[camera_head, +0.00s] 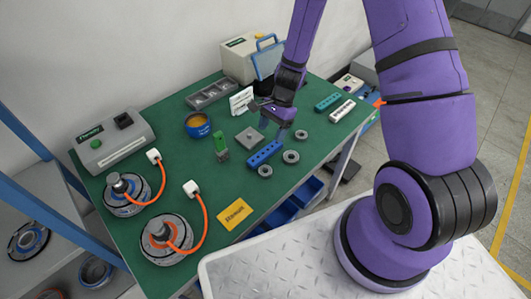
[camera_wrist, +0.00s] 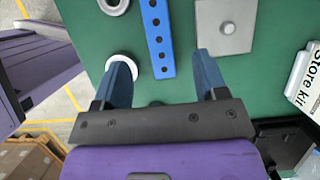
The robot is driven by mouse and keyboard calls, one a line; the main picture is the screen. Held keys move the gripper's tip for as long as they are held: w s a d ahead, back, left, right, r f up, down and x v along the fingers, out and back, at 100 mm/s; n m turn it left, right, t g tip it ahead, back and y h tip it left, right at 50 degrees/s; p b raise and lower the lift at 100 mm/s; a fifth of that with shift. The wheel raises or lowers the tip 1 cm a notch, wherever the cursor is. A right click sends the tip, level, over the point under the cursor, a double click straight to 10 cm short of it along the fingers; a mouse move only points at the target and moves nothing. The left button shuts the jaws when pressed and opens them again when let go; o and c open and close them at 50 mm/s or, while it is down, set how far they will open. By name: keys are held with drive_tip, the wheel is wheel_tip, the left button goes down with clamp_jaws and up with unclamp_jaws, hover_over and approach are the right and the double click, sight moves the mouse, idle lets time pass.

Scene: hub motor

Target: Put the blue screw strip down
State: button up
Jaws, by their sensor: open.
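The blue screw strip (camera_head: 265,153) lies flat on the green table top (camera_head: 240,182), near its front edge. In the wrist view the strip (camera_wrist: 158,38) runs upward from between the two fingers, with a row of dark holes along it. My gripper (camera_head: 275,120) is just above the table beyond the strip. In the wrist view my gripper (camera_wrist: 163,75) is open, with its fingers apart on either side of the strip's near end and clear gaps to both. Nothing is held.
A green block (camera_head: 221,147), a yellow label (camera_head: 233,214) and a white sign (camera_head: 241,101) are close by.

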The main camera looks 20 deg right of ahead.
sight(265, 151)
drive_tip(key=shift+x, duration=3.85)
drive_tip(key=shift+s, duration=0.1)
drive_tip(key=c, duration=1.1)
drive_tip(key=shift+r, duration=0.1)
